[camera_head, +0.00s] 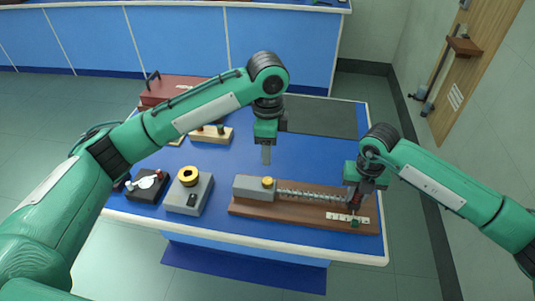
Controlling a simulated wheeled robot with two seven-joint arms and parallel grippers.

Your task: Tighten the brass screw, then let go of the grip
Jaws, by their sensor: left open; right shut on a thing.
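A brass screw (267,181) with a round yellow head sits on a grey block at the left end of a long wooden base (290,211). A coiled rod (312,195) runs right from the block along the base. My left gripper (266,160) points down just above the brass screw, open and apart from it. My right gripper (355,200) points down at the right end of the coiled rod and is shut on the grip there. The grip is mostly hidden by the fingers and looks dark and reddish.
A white scale strip (340,217) lies at the base's right front.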

